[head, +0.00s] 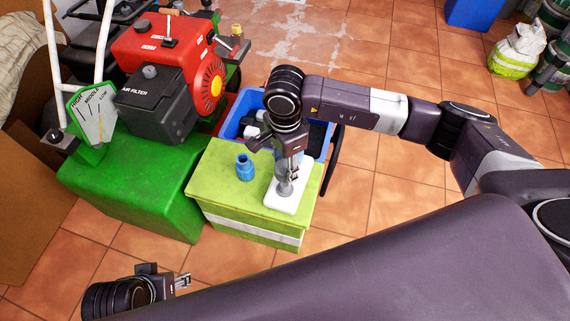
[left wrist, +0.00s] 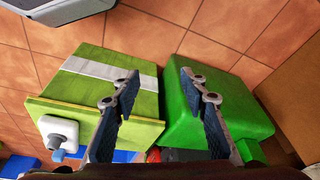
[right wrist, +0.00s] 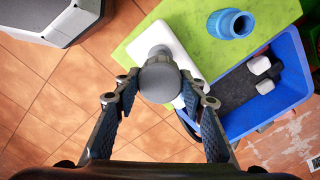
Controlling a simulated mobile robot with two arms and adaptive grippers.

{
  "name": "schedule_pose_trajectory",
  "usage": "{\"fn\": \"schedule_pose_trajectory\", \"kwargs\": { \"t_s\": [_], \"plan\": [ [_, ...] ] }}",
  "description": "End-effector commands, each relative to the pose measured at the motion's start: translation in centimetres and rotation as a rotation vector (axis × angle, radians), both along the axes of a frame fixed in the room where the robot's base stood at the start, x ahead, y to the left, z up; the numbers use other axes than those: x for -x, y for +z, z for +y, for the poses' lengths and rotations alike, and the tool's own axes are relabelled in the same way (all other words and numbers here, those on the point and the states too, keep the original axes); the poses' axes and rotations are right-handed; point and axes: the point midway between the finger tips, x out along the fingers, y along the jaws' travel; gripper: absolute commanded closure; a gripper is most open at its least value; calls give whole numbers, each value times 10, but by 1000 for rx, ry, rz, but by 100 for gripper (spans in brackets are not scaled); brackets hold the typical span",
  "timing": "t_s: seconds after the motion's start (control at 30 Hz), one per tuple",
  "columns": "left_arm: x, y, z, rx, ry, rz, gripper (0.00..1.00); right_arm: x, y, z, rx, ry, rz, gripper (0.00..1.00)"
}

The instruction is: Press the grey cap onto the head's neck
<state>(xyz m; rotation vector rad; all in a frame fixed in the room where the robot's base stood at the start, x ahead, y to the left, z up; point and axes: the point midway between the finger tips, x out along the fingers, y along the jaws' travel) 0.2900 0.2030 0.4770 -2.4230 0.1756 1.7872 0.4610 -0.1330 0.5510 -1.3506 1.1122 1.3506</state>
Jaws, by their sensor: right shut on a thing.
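My right gripper (head: 290,172) points down over the white plate (head: 287,196) on the green-topped stand. In the right wrist view its fingertips (right wrist: 160,84) are closed on the sides of the round grey cap (right wrist: 158,77). A lighter grey piece (right wrist: 160,51) shows just behind the cap, over the white plate (right wrist: 178,34); whether cap and piece touch, I cannot tell. A blue hollow piece with a neck (head: 244,167) stands upright left of the plate, apart from it. My left gripper (head: 182,282) is far from these, empty and open in the left wrist view (left wrist: 160,80).
A blue crate (head: 240,117) with dark and white items stands behind the green-topped stand (head: 215,190). A red machine with a black air filter box (head: 157,100) sits on a green base (head: 130,190) to the left.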

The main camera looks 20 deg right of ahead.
Motion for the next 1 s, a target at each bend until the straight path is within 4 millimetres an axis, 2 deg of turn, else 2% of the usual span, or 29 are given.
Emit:
{"fn": "schedule_pose_trajectory", "kwargs": {
  "t_s": [0.23, 0.7, 1.0],
  "plan": [
    [8, 21, 2, 0, 1, -18, 60, 0, -17, 0, 0, -1, 0, 80],
    [-40, 26, -12, 40, -14, -204, 60, 0, -31, 0, 0, -1, -1, 80],
    [-65, 33, -20, 61, -22, -307, 60, 0, -40, 0, 0, -1, -1, 80]
  ]
}}
